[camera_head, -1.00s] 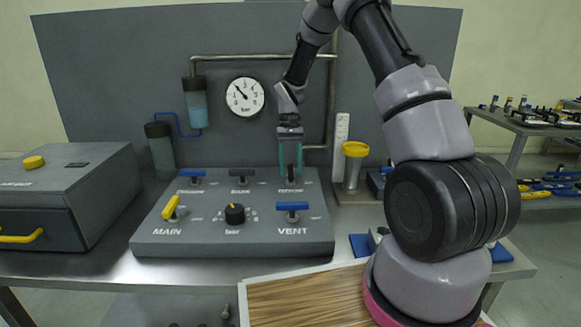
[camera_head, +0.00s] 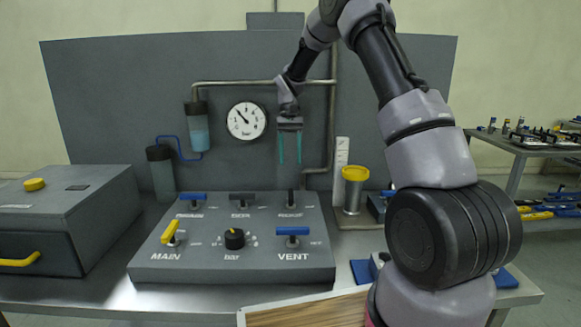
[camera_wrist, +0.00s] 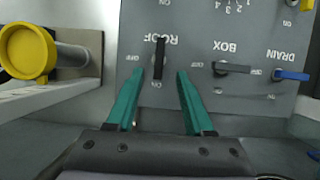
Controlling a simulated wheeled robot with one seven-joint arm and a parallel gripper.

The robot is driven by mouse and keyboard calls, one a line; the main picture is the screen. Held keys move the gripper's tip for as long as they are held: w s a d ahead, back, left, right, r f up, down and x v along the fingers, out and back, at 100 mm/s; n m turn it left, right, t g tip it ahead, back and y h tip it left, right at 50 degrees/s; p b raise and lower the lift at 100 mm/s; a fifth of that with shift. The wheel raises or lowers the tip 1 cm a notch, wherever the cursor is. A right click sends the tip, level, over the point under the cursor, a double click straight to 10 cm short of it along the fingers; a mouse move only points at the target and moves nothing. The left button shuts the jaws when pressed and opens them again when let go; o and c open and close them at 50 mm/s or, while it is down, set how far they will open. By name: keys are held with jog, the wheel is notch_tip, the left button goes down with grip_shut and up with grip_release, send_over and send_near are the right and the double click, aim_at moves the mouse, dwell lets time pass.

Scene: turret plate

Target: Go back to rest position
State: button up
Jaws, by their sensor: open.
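My gripper (camera_head: 290,148) is open and empty, its two green fingers pointing down above the back edge of the grey control panel (camera_head: 215,266). It also shows in the wrist view (camera_wrist: 157,88), its fingertips to either side of the black ROOF handle (camera_wrist: 159,58) in the picture and apart from it. In the head view the ROOF handle (camera_head: 290,198) stands turned front to back, below the fingers. The black BOX handle (camera_wrist: 231,68) and the blue DRAIN handle (camera_wrist: 292,75) lie crosswise.
A yellow-topped cylinder (camera_head: 355,180) stands right of the panel. A grey box (camera_head: 75,205) with a yellow handle is at the left. Pipes (camera_head: 262,83) and a gauge (camera_head: 246,121) are on the back board. A blue MAIN-row VENT handle (camera_head: 292,231) is at the panel's front right.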

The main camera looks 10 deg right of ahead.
jog(key=s+d+r+t, duration=0.1)
jog(key=s+r+t, duration=0.1)
jog(key=s+r, duration=0.5)
jog(key=s+d+r+t, duration=0.2)
jog(key=s+r+t, duration=0.15)
jog(key=r, duration=0.65)
jog(key=s+d+r+m+t, duration=0.1)
jog(key=s+r+t, duration=0.1)
jog(key=s, duration=0.7)
jog(key=s+d+r+m+t+y, duration=0.1)
jog(key=s+t, duration=0.3)
jog(key=s, duration=0.6)
jog(key=shift+d+r, duration=0.2)
jog(key=shift+r, duration=0.4)
jog(key=shift+s, duration=0.1)
